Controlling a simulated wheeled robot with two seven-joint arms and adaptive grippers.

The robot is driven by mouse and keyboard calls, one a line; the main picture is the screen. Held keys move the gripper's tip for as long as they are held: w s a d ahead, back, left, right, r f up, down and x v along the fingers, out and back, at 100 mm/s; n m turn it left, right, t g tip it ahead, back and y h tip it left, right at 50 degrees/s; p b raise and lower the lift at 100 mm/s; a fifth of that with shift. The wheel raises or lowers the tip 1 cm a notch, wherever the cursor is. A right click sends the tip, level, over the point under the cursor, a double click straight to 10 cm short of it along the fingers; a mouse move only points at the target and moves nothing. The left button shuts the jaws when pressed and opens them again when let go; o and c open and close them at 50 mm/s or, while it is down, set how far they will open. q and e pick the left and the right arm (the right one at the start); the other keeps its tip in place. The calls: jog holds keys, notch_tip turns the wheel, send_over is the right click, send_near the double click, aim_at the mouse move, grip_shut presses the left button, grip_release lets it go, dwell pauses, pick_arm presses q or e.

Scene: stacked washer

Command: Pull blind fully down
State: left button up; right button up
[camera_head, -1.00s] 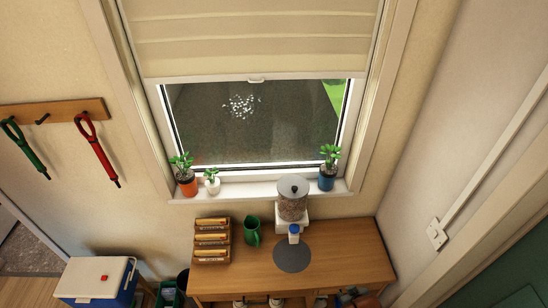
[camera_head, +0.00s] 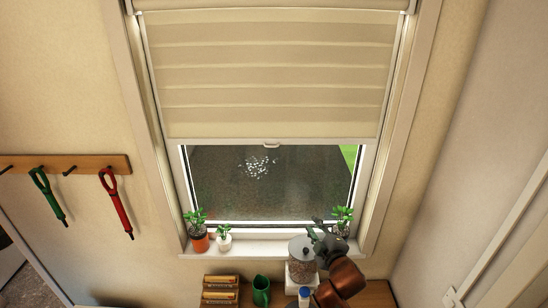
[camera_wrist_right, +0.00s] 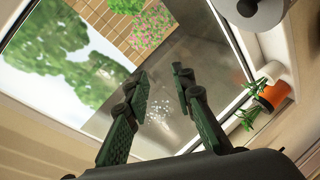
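The cream pleated blind (camera_head: 270,85) hangs over the upper part of the window in the head view. A small pale pull tab (camera_head: 271,145) sits at the middle of its bottom edge, with bare glass (camera_head: 265,185) below. My right gripper (camera_head: 318,226) is low and to the right of the tab, in front of the sill and apart from the blind. In the right wrist view, its two green-and-black fingers (camera_wrist_right: 162,77) stand apart with nothing between them, facing the glass. I cannot make out the blind there. My left gripper is not in view.
Potted plants stand on the sill: an orange pot (camera_head: 200,242) and a white pot (camera_head: 224,241) at left, another plant (camera_head: 343,216) at right. A lidded dispenser (camera_head: 300,250) and green jug (camera_head: 261,290) stand below. Hanging tools (camera_head: 113,200) are at left.

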jog(key=w+a+r+n+t+y, duration=0.1)
jog(key=w+a+r+n, duration=0.15)
jog(key=r, duration=0.35)
jog(key=w+a+r+n+t+y, duration=0.1)
jog(key=w+a+r+n, duration=0.1)
jog(key=a+r, duration=0.3)
jog(key=n+t+y+p, duration=0.1)
jog(key=n+y+p, duration=0.1)
jog(key=n, duration=0.2)
send_near(271, 128)
jog(key=w+a+f, duration=0.3)
jog(key=w+f, duration=0.1)
jog(key=f, duration=0.1)
jog(key=shift+w+r+p, duration=0.15)
jog(key=shift+w+p, duration=0.15)
jog(key=shift+p, duration=0.05)
jog(key=shift+c, duration=0.4)
grip_shut()
